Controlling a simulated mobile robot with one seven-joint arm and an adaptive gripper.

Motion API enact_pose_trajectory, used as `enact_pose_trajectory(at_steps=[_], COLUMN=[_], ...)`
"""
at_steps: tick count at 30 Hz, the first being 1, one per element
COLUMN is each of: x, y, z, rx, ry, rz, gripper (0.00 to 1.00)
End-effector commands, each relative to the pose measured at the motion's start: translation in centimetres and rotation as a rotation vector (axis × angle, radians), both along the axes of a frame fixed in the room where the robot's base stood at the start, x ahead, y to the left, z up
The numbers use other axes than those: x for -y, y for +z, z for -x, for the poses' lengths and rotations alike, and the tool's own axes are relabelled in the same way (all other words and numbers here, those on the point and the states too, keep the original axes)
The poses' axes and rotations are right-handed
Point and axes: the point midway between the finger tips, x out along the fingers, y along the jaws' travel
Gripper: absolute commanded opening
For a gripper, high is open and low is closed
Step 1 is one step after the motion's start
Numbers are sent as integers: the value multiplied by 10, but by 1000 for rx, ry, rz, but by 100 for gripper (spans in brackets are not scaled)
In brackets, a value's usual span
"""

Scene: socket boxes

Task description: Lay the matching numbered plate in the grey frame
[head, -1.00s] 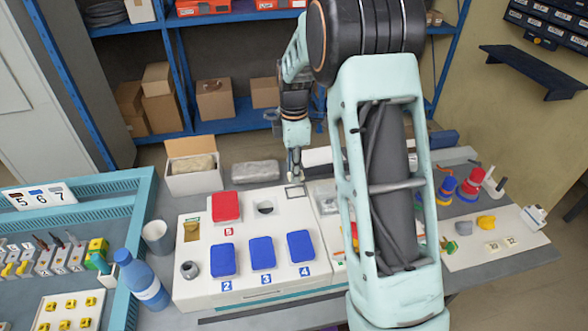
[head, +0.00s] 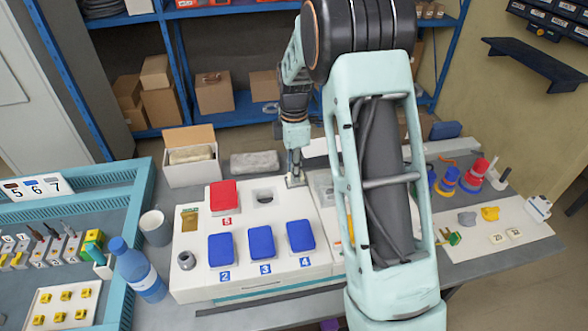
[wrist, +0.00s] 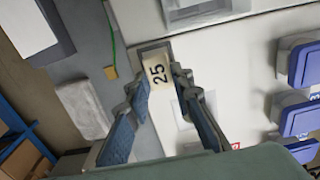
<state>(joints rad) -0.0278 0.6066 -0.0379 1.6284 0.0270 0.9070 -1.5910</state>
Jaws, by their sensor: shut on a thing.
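My gripper (wrist: 160,80) is shut on a small cream plate (wrist: 157,72) marked 25. The plate is between the two fingertips in the wrist view. The grey frame (wrist: 150,46) sits on the white box, and the plate overlaps it, with the frame's far edge showing beyond. I cannot tell whether the plate touches the frame or hovers just above it. In the head view my gripper (head: 293,179) is at the frame, at the box's back right corner, and hides most of it.
The white box (head: 190,270) carries a red block (head: 223,194) and blue blocks (head: 261,241). Two other numbered plates (head: 497,239) lie on a white board at right. A grey block (head: 254,163) and an open carton (head: 190,172) stand behind the box.

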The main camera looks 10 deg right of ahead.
Motion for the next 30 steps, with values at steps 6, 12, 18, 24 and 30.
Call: enact_pose_trajectory(at_steps=[6,12,18,24,30], x=[0,0,0,0,0], y=[-2,-2,-6,-12,-12], z=[0,0,0,0,0], rx=[0,0,0,0,0], ry=[0,0,0,0,0], rz=[0,0,0,0,0], gripper=[5,5,5,5,5])
